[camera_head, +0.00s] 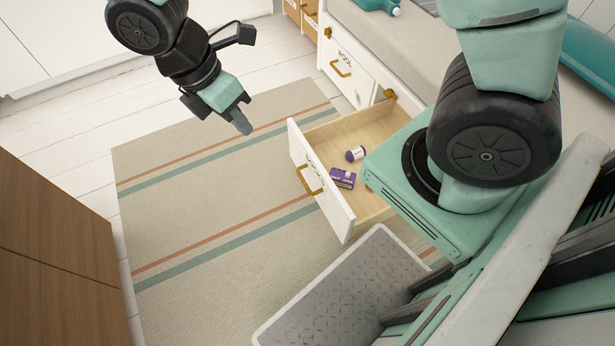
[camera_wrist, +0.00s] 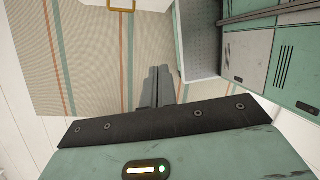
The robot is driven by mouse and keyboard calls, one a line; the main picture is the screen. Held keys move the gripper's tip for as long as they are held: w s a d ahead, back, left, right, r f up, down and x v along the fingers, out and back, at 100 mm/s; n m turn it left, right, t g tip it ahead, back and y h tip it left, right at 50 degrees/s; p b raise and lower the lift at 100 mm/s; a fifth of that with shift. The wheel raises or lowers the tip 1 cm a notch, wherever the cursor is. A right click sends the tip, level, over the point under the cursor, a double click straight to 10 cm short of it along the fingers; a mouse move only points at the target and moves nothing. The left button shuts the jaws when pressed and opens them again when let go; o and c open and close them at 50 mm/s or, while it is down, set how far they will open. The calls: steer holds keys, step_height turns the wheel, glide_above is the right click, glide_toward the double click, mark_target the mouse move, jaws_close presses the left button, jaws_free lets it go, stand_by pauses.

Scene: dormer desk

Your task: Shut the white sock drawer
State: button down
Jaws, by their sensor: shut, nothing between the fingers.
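The white sock drawer (camera_head: 318,187) stands pulled open from the white cabinet in the head view. Its front carries a label, partly legible, and a brass-coloured handle (camera_head: 309,180). A purple box (camera_head: 343,178) and a small purple-and-white item (camera_head: 356,154) lie inside it. My own body hides the drawer's right part. My gripper (camera_head: 242,125) is shut and empty above the rug, to the left of the drawer front and apart from it. In the wrist view, the closed fingers (camera_wrist: 157,86) point at the rug, and a brass handle (camera_wrist: 122,6) shows at the top edge.
A shut drawer labelled WOOL (camera_head: 345,63) sits beside the open one, with a bench top (camera_head: 400,45) above. A striped rug (camera_head: 215,230) covers the floor. A brown wooden cabinet (camera_head: 60,250) stands at the left. The rug in front of the drawer is clear.

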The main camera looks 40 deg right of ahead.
steer(key=w+d+f+n+h+b, duration=0.1)
steer(key=w+d+f+n+b, duration=0.15)
steer(key=f, duration=0.45)
steer(key=w+d+f+n+h+b, duration=0.1)
steer(key=w+f+n+b, duration=0.1)
steer(key=f+b, duration=0.35)
steer(key=w+d+f+n+h+b, duration=0.1)
steer(key=w+f+n+b, duration=0.1)
steer(key=f, duration=0.6)
steer(key=n+h+b, duration=0.3)
steer(key=n+b, duration=0.5)
steer(key=b, duration=0.9)
glide_toward(315, 167)
steer(key=shift+m, duration=0.25)
steer(key=x, duration=0.5)
steer(key=shift+a+f, duration=0.35)
steer(key=shift+f, duration=0.15)
steer(key=shift+s+d+r+b, duration=0.2)
steer(key=shift+d+b, duration=0.15)
steer(key=shift+d, duration=0.3)
